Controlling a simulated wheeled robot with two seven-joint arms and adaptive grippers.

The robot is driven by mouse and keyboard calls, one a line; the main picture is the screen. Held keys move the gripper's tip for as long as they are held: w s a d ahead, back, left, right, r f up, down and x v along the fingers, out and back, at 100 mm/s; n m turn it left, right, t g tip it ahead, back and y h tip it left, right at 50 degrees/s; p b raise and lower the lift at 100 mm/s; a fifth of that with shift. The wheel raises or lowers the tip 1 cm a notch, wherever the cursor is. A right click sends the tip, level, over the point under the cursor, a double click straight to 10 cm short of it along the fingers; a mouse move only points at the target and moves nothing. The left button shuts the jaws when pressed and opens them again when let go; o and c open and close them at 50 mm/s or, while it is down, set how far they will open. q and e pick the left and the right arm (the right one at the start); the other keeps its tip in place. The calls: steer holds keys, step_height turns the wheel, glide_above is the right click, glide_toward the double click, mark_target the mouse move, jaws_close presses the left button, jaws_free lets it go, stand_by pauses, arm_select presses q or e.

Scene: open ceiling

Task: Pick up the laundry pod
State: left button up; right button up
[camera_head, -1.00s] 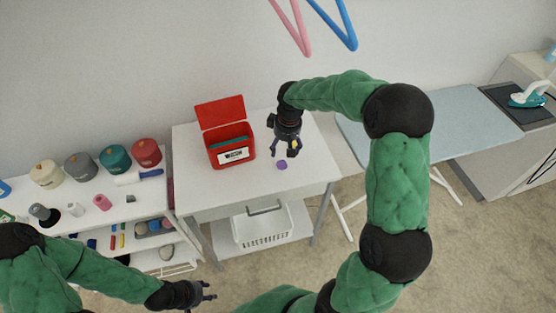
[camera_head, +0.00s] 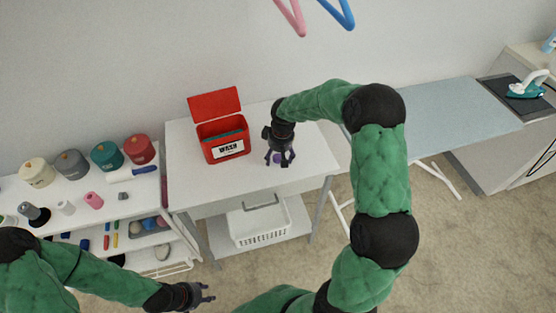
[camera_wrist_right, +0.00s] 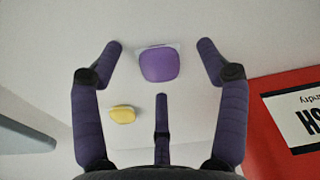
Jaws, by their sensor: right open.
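The purple laundry pod (camera_wrist_right: 159,64), a small rounded block with a pale clear rim, lies on the white table top (camera_head: 182,185). In the right wrist view it sits between the spread fingers of my right gripper (camera_wrist_right: 160,75), apart from them. In the head view my right gripper (camera_head: 280,158) is open, pointing down just over the table, and largely hides the pod. My left gripper (camera_head: 208,293) is empty at the lower left, with its fingers apart, away from the table.
A small yellow piece (camera_wrist_right: 123,114) lies near the pod, inside the finger spread. A red open-lidded WASH box (camera_head: 213,153) stands left of my right gripper. A shelf unit (camera_head: 125,205) with thread spools is left, an ironing board (camera_head: 440,118) right.

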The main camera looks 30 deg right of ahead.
mark_target(277, 156)
steer(key=shift+r, duration=0.1)
steer(key=c, duration=1)
steer(key=shift+r, duration=0.4)
step_height(277, 156, up, 2)
steer(key=shift+r+p, duration=0.15)
steer(key=shift+p, duration=0.7)
steer(key=s+a+r+p, duration=0.1)
steer(key=s+a+r, duration=0.1)
steer(key=a+r, duration=0.1)
steer(key=s+a+r+p, duration=0.1)
steer(key=s+a+r, duration=0.1)
steer(key=a, duration=0.3)
steer(key=s+a+r+p, duration=0.2)
steer(key=a+r, duration=0.2)
steer(key=shift+a+r, duration=0.4)
